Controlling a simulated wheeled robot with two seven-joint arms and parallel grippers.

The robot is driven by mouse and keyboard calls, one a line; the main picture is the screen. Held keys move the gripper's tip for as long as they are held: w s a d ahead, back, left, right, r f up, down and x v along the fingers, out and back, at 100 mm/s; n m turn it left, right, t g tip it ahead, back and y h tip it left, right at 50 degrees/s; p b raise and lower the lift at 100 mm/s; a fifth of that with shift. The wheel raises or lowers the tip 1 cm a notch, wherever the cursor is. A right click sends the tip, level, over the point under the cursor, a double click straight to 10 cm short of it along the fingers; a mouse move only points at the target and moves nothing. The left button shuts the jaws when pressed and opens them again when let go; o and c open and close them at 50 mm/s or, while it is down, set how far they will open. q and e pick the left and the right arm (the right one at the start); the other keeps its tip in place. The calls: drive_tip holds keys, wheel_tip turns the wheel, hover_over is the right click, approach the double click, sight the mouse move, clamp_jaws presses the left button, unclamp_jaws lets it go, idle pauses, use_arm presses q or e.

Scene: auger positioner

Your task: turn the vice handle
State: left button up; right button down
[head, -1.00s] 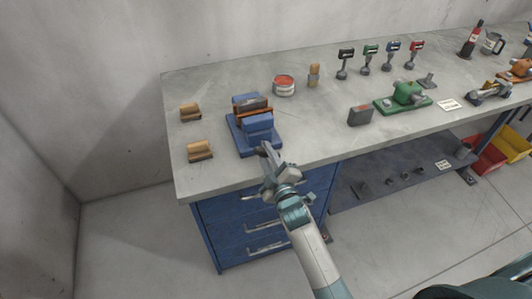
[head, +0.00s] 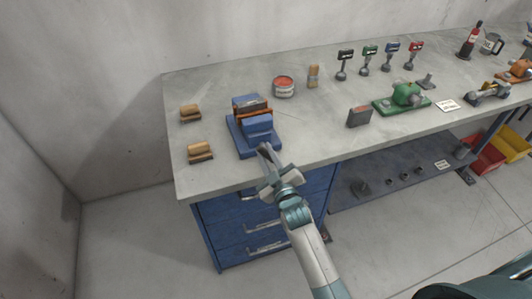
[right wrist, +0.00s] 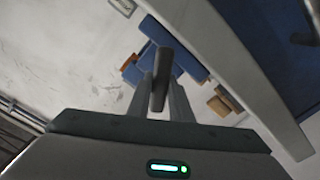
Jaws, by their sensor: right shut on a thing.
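The blue vice (head: 256,126) stands near the front left of the workbench, with an orange-brown block (head: 262,107) at its jaws. It also shows in the right wrist view (right wrist: 188,62), beyond the fingers. My right gripper (head: 266,158) is at the vice's front, over the bench's front edge. In the right wrist view its fingers (right wrist: 162,92) are shut on the dark grey bar of the vice handle (right wrist: 163,62). In the head view the gripper largely hides the handle. My left gripper is not in view.
Two wooden blocks on dark bases (head: 200,152) lie left of the vice. A red-topped can (head: 284,86) stands behind it, and a dark grey block (head: 359,116) and a green device (head: 405,96) are to the right. Blue drawers (head: 262,222) are below.

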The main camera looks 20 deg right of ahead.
drive_tip(key=shift+m, duration=1.2)
drive_tip(key=c, duration=1.6)
unclamp_jaws()
drive_tip(key=shift+s, duration=0.1)
drive_tip(key=shift+s+f, duration=0.1)
drive_tip(key=shift+s, duration=0.4)
drive_tip(key=shift+s+d+b, duration=0.15)
drive_tip(key=shift+s+b, duration=1)
drive_tip(key=shift+s, duration=2.95)
drive_tip(key=shift+s+d+b, duration=0.15)
drive_tip(key=shift+s+b, duration=1)
drive_tip(key=shift+s, duration=2.9)
